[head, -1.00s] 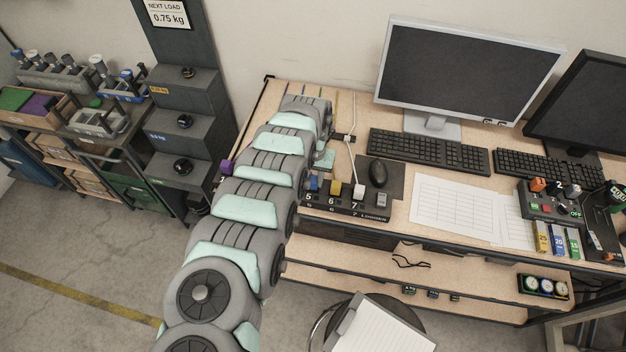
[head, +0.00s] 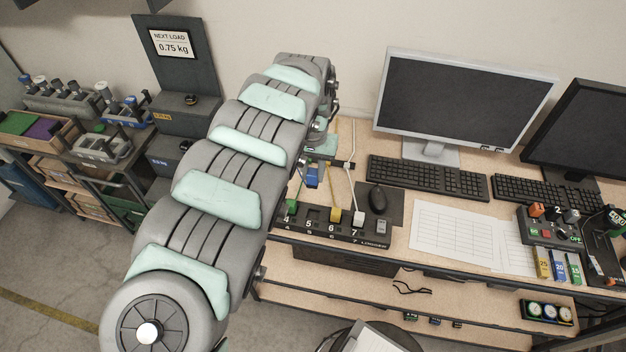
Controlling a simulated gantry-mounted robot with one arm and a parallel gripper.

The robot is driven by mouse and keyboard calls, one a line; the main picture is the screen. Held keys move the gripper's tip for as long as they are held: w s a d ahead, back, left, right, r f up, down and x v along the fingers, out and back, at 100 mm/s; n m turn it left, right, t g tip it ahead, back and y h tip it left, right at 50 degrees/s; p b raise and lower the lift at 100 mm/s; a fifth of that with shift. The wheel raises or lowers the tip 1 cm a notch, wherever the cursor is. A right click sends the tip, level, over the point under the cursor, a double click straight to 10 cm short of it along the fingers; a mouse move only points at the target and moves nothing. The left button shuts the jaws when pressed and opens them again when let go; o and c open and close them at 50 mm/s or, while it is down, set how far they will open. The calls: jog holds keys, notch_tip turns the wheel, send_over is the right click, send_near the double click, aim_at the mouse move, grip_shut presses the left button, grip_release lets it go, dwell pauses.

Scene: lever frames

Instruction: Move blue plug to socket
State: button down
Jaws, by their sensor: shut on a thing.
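The blue plug (head: 312,177) is in my gripper (head: 316,164), above the back edge of the black socket strip (head: 345,236). The gripper is shut on it; the fingers are small and partly hidden by my arm. The plug looks raised clear of the strip. The strip has numbers 4 to 7 on its front. A green plug (head: 291,207) sits at 4, a yellow plug (head: 335,216) at 6 and a white plug (head: 358,218) at 7. The place at 5 shows no plug.
A grey switch (head: 381,227) is at the strip's right end. Cables run behind the strip. My arm covers the desk's left side.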

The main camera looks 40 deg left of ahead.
aim_at(313, 171)
notch_tip(313, 171, up, 3)
notch_tip(313, 171, up, 4)
jog(key=p, duration=0.4)
jog(key=shift+f, duration=0.1)
jog(key=shift+d, duration=0.1)
